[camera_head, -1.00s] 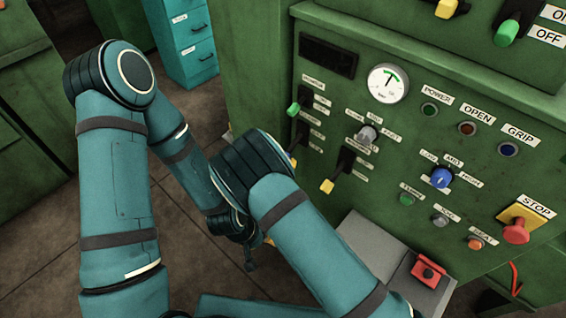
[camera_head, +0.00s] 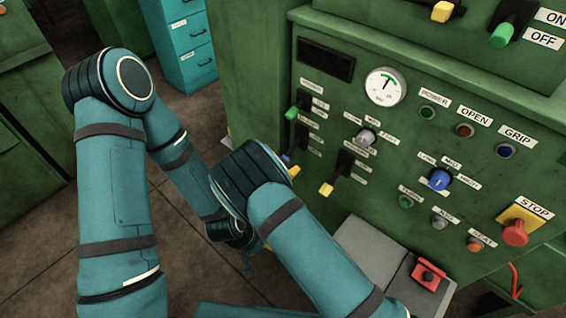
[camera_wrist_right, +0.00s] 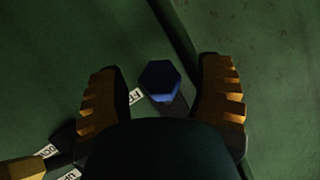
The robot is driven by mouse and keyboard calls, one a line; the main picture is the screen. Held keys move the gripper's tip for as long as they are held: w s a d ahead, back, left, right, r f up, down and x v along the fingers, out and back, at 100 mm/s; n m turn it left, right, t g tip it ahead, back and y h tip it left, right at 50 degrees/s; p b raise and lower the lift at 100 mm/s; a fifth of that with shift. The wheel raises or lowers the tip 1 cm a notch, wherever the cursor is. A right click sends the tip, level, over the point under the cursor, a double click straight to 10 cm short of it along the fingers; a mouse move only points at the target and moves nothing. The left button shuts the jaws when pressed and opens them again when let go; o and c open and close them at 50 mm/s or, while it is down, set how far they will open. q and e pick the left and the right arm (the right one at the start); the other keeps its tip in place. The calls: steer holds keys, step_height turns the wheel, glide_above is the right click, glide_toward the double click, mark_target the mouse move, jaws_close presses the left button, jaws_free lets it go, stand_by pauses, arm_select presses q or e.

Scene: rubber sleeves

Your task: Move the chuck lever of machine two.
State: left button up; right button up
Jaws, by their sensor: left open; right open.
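A lever with a blue hexagonal end (camera_wrist_right: 160,80) stands out from a green machine face in the right wrist view, beside a partly hidden label. My right gripper (camera_wrist_right: 160,100) is open, with one ribbed orange finger on each side of the blue end; no contact shows. In the head view the blue end (camera_head: 286,158) is small at the panel's left edge. There my right gripper (camera_head: 294,171) is mostly hidden behind my right arm, with a bit of orange showing. My left gripper (camera_head: 248,262) hangs low and open in front of the machine, partly covered by my right arm. I cannot read which lever is the chuck lever.
The green panel (camera_head: 400,150) carries a green-tipped lever (camera_head: 291,113), a yellow-tipped lever (camera_head: 327,189), a blue knob (camera_head: 439,179) and a red stop button (camera_head: 515,233). A grey box with a red button (camera_head: 428,275) stands below. Floor at left is clear.

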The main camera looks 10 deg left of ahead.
step_height(320, 180, up, 10)
stand_by(0.6)
stand_by(0.4)
